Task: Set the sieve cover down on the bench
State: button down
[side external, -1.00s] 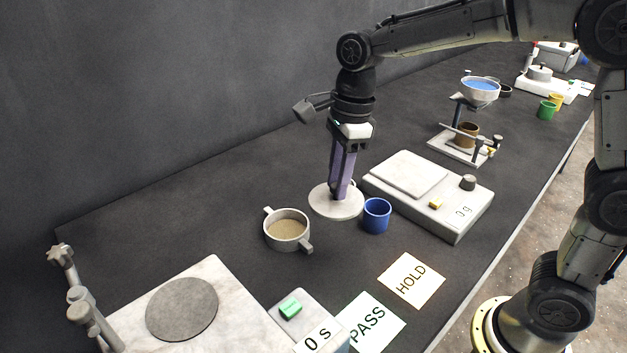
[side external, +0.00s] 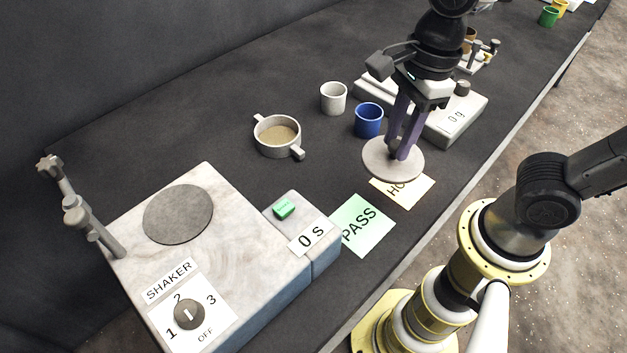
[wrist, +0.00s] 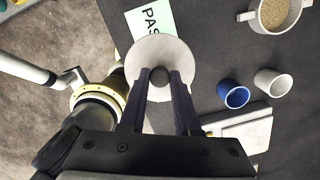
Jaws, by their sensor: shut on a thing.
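The sieve cover (side external: 378,163) is a flat, pale round disc with a dark knob. My gripper (side external: 398,151) is shut on the knob and holds the cover roughly level. In the side view the cover overlaps the HOLD card and hides much of it; I cannot tell how high it is above the bench (side external: 330,165). In the wrist view the cover (wrist: 160,46) lies between the fingers of my gripper (wrist: 160,78) and overlaps the PASS card. The open sieve (side external: 262,146), holding sandy grains, stands on the bench to the left.
A blue cup (side external: 368,122) and a white cup (side external: 333,100) stand behind the cover. The scale (side external: 460,125) is behind my gripper. The PASS card (side external: 358,228) and the shaker (side external: 235,258) are in front. Bare bench lies between the sieve and cards.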

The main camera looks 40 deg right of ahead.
jog(key=w+a+f, duration=0.2)
jog(key=w+f, duration=0.1)
jog(key=w, duration=0.1)
jog(key=w+a+f, duration=0.1)
jog(key=w+f, duration=0.2)
jog(key=w+a+f, duration=0.2)
jog(key=w, duration=0.2)
jog(key=shift+w+a+f, duration=0.3)
jog(key=shift+f, duration=0.1)
jog(key=shift+w+a+f, duration=0.1)
jog(key=shift+w+f, duration=0.1)
jog(key=shift+f, duration=0.1)
jog(key=shift+w+a+f, duration=0.1)
jog(key=shift+w+f, duration=0.05)
jog(key=shift+f, duration=1.5)
jog(key=shift+f, duration=0.15)
jog(key=c, duration=0.6)
grip_release()
